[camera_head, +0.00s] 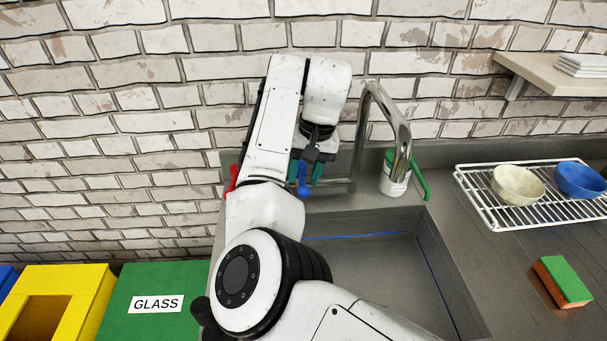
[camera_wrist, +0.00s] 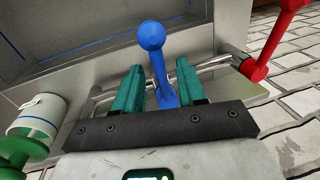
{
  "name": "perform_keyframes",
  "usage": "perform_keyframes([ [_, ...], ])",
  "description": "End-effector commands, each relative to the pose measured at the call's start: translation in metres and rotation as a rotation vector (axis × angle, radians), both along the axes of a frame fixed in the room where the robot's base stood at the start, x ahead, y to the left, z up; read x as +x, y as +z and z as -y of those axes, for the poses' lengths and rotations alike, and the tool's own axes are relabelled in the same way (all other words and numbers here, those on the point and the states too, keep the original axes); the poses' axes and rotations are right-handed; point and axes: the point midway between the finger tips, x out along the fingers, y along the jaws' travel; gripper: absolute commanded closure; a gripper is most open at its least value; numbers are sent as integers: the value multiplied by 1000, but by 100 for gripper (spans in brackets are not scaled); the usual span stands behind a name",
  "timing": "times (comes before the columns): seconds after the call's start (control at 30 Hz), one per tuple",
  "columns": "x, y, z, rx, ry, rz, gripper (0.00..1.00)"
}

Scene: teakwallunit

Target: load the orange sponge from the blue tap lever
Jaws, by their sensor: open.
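The blue tap lever (camera_wrist: 153,62) has a round knob and rises between the two green fingers of my gripper (camera_wrist: 153,88) in the wrist view. The fingers are open, one on each side of it, with a gap showing at each side. In the head view the blue lever (camera_head: 303,182) shows just below my gripper (camera_head: 306,173), behind the sink. The orange sponge (camera_head: 548,284) with a green top lies on the counter at the right, far from my gripper.
A red lever (camera_wrist: 270,45) stands beside the blue one. The metal spout (camera_head: 388,120) arches right of my gripper, near a white and green bottle (camera_head: 395,180). A wire rack (camera_head: 480,212) holds a cream bowl (camera_head: 518,186) and a blue bowl (camera_head: 580,180). The sink (camera_head: 370,255) looks empty.

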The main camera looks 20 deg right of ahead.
Motion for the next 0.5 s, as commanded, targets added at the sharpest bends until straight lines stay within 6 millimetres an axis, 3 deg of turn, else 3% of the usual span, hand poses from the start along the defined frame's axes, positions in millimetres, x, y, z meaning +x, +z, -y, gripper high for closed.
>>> perform_keyframes([
  [0.4,0,-9,-2,-1,0,0,60],
  [0.5,0,-8,-2,-1,1,0,69],
])
